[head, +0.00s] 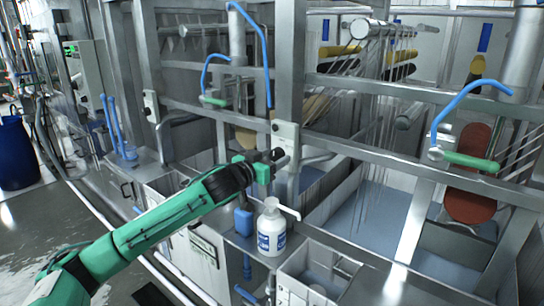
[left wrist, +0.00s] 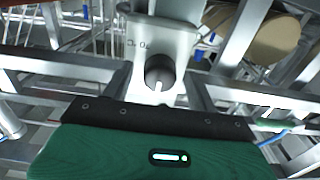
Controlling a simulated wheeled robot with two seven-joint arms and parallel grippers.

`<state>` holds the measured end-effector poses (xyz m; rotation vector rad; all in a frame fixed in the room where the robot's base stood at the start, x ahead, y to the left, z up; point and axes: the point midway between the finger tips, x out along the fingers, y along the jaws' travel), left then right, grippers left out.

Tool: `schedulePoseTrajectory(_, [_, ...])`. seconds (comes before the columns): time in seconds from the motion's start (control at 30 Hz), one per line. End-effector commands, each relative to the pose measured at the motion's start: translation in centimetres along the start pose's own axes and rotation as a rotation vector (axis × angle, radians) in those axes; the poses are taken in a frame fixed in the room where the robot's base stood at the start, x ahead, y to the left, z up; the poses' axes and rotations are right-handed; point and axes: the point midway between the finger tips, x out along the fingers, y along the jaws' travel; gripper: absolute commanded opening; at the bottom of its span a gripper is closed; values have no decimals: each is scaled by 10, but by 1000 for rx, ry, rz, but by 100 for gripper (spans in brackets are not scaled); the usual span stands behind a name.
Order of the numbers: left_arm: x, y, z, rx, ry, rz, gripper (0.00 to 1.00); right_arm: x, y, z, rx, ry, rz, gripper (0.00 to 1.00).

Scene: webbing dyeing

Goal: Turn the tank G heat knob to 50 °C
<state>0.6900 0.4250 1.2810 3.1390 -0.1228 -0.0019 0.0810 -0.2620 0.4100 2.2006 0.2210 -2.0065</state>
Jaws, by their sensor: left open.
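My left gripper (head: 278,157) reaches in from the left in the head view, its open jaws close to a light grey control box (head: 286,131) on a metal post. Small dark marks on the box are too small to read, so I cannot tell the tank letter or the set temperature. The green gripper body (left wrist: 150,155) fills the bottom of the wrist view; its fingertips are hidden there. I cannot tell whether they touch the knob.
A white pump bottle (head: 271,232) and a blue container (head: 243,221) stand on the ledge below my arm. A similar box (head: 150,106) is further left. A blue drum (head: 16,153) stands at far left.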

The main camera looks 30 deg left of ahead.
Motion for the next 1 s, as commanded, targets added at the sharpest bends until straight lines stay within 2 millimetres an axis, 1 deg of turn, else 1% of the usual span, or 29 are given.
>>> schedulePoseTrajectory(0.2, [0, 0, 0, 0, 0, 0, 59, 0, 0, 0, 0, 0, 0, 36])
schedulePoseTrajectory(0.37, [0, 0, 0, 0, 1, 0, 27, 0, 0, 0, 0, 0, 0, 36])
schedulePoseTrajectory(0.4, [0, 0, 0, 0, 1, 0, 20, 0, 0, 0, 0, 0, 0, 36])
schedulePoseTrajectory(0.43, [0, 0, 0, 0, 1, 0, 14, 0, 0, 0, 0, 0, 0, 36])
schedulePoseTrajectory(0.77, [0, 0, -1, 39, 1, 0, 14, -2, 0, 0, -1, 0, 0, 36])
schedulePoseTrajectory(1.0, [0, 0, -2, 177, 1, 0, 14, -8, 1, 0, -1, -1, 1, 36])
